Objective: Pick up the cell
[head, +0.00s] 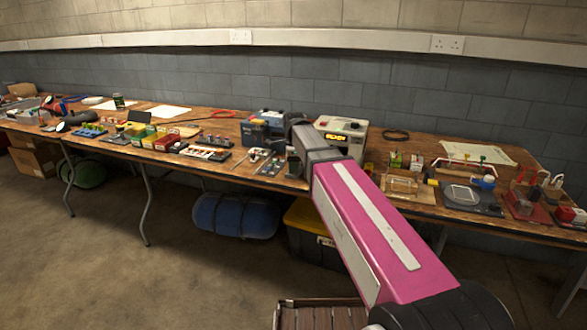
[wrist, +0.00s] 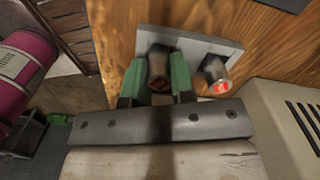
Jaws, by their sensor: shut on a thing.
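A second cell (wrist: 216,70), grey with a red and white mark, stands at the holder's right side, apart from the fingers. In the head view my own arm hides the gripper and the held cell.
The long wooden bench (head: 228,131) is crowded with small items. A beige instrument with a yellow display (head: 343,134) stands close to my arm, and a pale vented casing (wrist: 285,115) is right of the gripper. A blue instrument (head: 262,132) stands to the left.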

